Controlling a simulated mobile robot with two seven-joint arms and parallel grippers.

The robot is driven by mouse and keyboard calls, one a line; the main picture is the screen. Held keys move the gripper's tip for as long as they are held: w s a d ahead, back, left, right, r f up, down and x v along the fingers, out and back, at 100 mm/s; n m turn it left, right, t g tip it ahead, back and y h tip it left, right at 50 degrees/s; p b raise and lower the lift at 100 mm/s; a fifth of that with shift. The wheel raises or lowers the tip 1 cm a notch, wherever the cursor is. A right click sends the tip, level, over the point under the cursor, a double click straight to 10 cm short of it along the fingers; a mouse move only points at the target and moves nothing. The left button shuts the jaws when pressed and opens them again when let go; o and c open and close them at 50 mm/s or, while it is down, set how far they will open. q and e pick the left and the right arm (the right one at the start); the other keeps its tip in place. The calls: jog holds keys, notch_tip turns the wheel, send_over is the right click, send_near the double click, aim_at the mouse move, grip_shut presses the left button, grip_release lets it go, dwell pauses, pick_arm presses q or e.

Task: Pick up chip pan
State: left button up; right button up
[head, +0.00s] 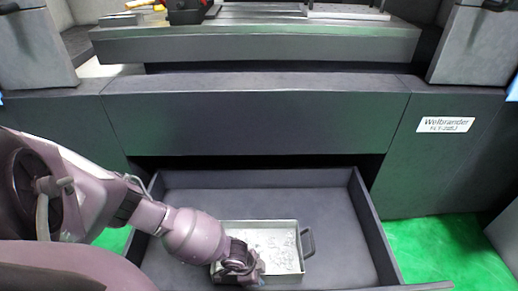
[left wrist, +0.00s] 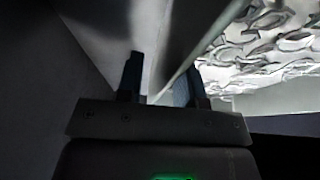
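The chip pan (head: 285,279) is a pale metal rectangular tray with silvery chips on its floor. It lies in the open drawer, with a dark handle (head: 308,243) on its right side. My left gripper (head: 238,268) is low at the pan's left side and hides that end and any handle there. In the left wrist view its two fingers (left wrist: 162,82) stand apart, with the pan's edge (left wrist: 215,35) running between them. The right finger is on the chip side. I cannot tell whether either finger touches the pan. My right gripper is not in view.
The pan sits in a dark open drawer (head: 362,215) below the machine's front panel (head: 255,115). Bare drawer floor shows behind and to the right of the pan. The machine table (head: 255,45) overhangs farther back. Green floor (head: 440,245) shows at the right.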

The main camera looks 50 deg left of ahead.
pick_arm(q)
jog(key=shift+r, duration=0.1)
grip_shut()
dwell(1.2)
jog(key=shift+w+r, duration=0.1)
jog(key=shift+w, duration=0.1)
